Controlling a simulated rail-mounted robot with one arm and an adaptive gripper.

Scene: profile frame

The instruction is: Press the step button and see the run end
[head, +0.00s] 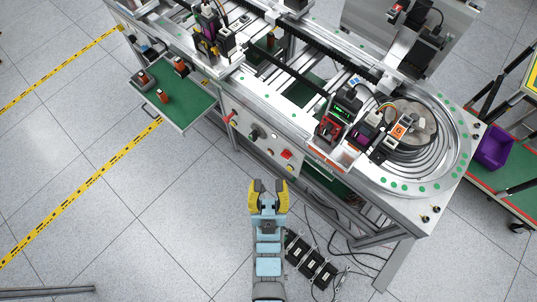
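The front control panel (243,117) of the machine bench carries several controls. A large red button (287,155) sits toward its right end, with small pale buttons around it. A black knob (254,133) sits further left, and a red-handled part (230,119) is at the left end. No label is readable, so I cannot tell which is the step button. My gripper (268,188) has yellow fingers spread apart with nothing visible between them. In the picture it is below the panel, apart from the buttons, over the floor in front of the bench.
An open green drawer (188,112) with small orange and dark parts juts out to the left. Black boxes (311,262) and loose cables lie on the floor right of my arm. A cart with a purple bin (494,146) stands at the right. Floor to the left is mostly clear.

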